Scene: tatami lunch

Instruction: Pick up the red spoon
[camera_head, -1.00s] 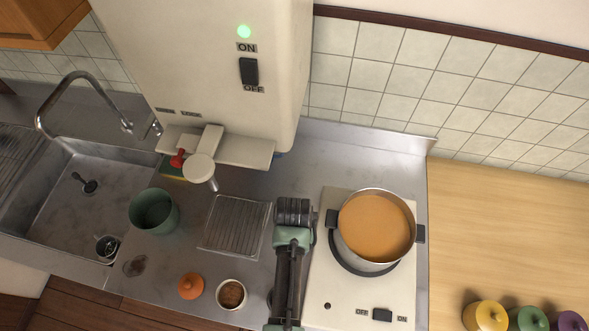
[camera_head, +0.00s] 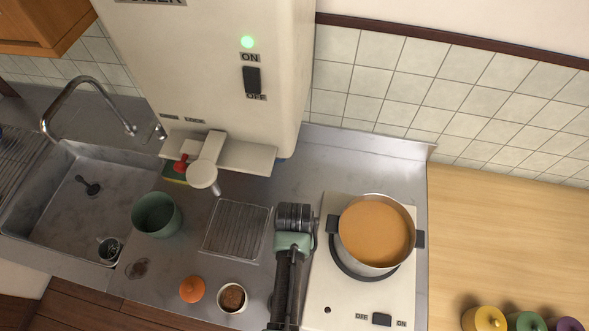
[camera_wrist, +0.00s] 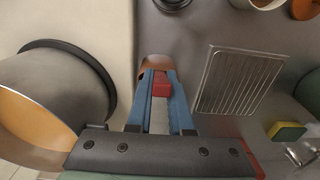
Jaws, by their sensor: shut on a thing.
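In the wrist view, my gripper (camera_wrist: 160,80) points down at the metal counter between the stove and the wire rack. Its blue fingers are shut on a red piece, which looks like part of the red spoon (camera_wrist: 161,86). A copper-brown rounded shape (camera_wrist: 155,63) shows just beyond the fingertips; I cannot tell if it belongs to the spoon. Most of the spoon is hidden by the fingers. In the head view my arm hides the fingers and the spoon.
A pot of orange soup (camera_head: 337,249) stands on the stove (camera_head: 345,307), close to my gripper. A wire rack (camera_head: 235,229), green pot (camera_head: 156,215), brown-filled bowl (camera_head: 233,297) and orange lidded pot (camera_head: 191,289) are to the left. The wooden counter (camera_head: 500,230) is mostly clear.

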